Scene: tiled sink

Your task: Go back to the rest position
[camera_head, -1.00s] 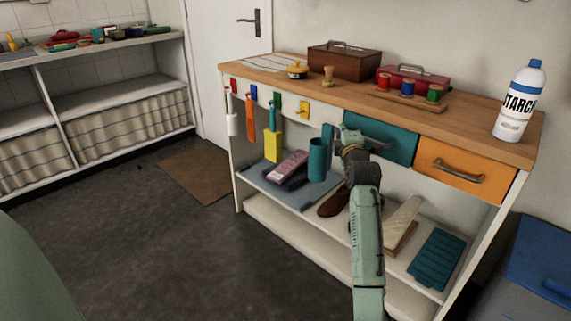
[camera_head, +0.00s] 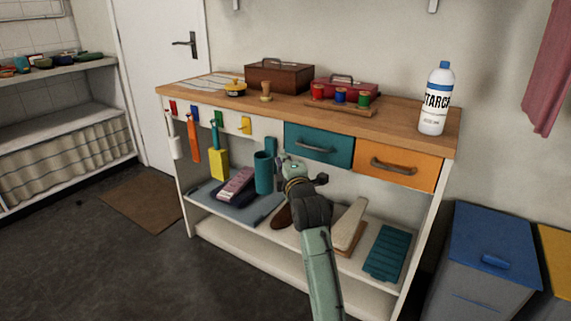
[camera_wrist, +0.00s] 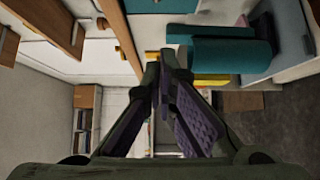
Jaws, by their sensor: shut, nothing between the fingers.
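My arm reaches from the bottom of the head view toward the front of a wooden-topped workbench (camera_head: 400,128). My gripper (camera_wrist: 160,60) is shut and empty in the wrist view. In the head view its end sits just below the teal drawer (camera_head: 318,146), near a teal cup (camera_head: 263,173). Its fingertips cannot be made out clearly there. The teal drawer and the orange drawer (camera_head: 395,167) look closed.
A starch bottle (camera_head: 434,105), a brown box (camera_head: 279,77) and a red box (camera_head: 345,88) stand on the benchtop. A shelf below holds a purple block (camera_head: 235,186) and a teal ribbed piece (camera_head: 386,253). A blue-lidded bin (camera_head: 490,247) stands right.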

